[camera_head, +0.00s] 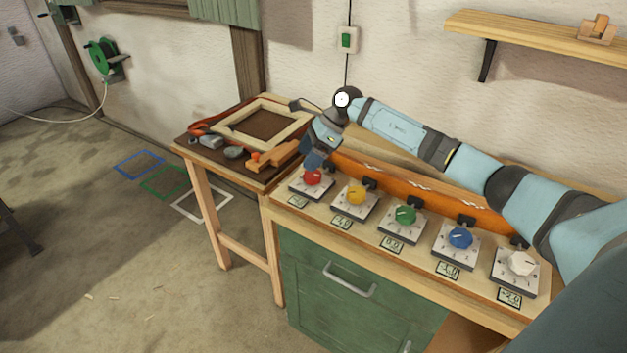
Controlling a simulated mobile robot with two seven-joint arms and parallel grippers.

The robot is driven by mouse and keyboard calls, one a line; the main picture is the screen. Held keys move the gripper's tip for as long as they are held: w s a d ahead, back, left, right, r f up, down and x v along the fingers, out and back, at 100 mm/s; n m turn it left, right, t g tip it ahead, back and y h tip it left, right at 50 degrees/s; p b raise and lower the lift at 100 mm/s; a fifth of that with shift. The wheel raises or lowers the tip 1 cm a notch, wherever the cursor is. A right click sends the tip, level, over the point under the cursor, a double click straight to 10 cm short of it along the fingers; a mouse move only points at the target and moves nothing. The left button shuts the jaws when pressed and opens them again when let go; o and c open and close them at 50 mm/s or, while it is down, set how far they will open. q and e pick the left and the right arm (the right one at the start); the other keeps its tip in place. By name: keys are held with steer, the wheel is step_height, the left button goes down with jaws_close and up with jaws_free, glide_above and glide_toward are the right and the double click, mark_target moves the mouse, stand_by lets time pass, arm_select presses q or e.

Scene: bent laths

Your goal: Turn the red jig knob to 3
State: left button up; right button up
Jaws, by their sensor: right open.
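The red jig knob (312,177) sits on a white dial plate at the left end of a row of knobs on the bench. A small display tag (297,201) lies in front of it, too small to read surely. My right gripper (314,160) is just above and behind the red knob, pointing down, its jaws open. I cannot tell whether a fingertip touches the knob. The gripper hides part of the dial's back. The knob's pointer and the dial's numbers are too small to read. My left gripper is not in view.
Yellow (356,195), green (404,215), blue (460,238) and white (521,263) knobs stand to the right. An orange bent lath (420,188) runs behind them. A side table (184,143) at left holds a wooden frame (298,121) and a hand plane (272,158).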

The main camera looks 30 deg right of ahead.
mark_target(314, 173)
steer(key=d+r+h, duration=0.3)
steer(key=d, duration=0.5)
steer(key=shift+n, duration=0.3)
steer(key=x, duration=1.3)
steer(key=shift+w+f+p, duration=0.1)
steer(key=shift+w+p, duration=0.2)
steer(key=shift+p, duration=0.1)
steer(key=c, duration=0.9)
